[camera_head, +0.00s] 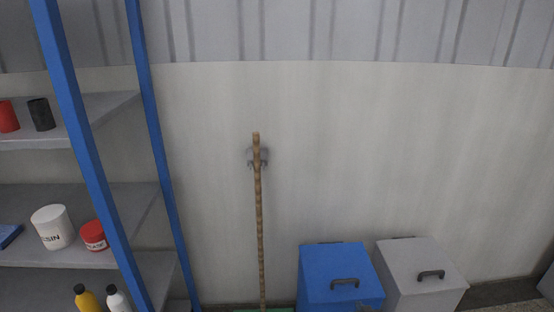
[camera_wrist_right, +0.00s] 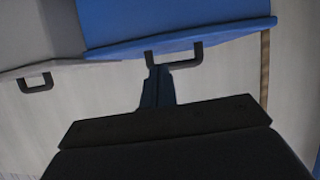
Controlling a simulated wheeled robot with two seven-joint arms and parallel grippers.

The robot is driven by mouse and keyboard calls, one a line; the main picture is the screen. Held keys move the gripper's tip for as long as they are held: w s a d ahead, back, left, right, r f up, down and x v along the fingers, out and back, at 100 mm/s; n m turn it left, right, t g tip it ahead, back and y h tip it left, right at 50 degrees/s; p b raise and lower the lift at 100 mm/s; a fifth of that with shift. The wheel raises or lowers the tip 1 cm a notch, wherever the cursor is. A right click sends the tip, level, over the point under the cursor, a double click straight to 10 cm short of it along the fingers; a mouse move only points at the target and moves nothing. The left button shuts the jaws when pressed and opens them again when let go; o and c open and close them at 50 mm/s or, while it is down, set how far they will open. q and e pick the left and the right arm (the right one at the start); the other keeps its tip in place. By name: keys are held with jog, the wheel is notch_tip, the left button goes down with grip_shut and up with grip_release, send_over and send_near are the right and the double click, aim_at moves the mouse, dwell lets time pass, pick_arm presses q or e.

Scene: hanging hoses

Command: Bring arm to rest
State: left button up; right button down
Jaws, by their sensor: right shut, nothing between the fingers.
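My right gripper (camera_wrist_right: 158,88) shows in the right wrist view as a narrow dark pair of fingers beyond the black wrist housing. It is shut and empty, and its tip overlaps the area near the blue bin's handle in the picture. I cannot tell how far it is from the bin. Neither gripper can be made out in the head view, and my left gripper is in no view.
A blue bin (camera_head: 333,273) and a grey bin (camera_head: 408,272) stand at the wall. A wooden pole (camera_head: 259,220) hangs from a wall holder. A blue-framed shelf (camera_head: 90,160) at left holds cans and bottles. The wall above the bins is clear.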

jog(key=s+a+g, duration=0.4)
jog(key=s+a, duration=0.1)
jog(key=s, duration=0.8)
jog(key=s+a+f+n+g, duration=0.1)
jog(key=s+a+g, duration=0.2)
jog(key=s, duration=1)
jog(key=s+a+g+y, duration=0.1)
jog(key=s+a+g, duration=0.3)
jog(key=s, duration=0.9)
jog(key=a, duration=0.3)
jog(key=shift+f+g, duration=0.25)
jog(key=shift+g, duration=0.05)
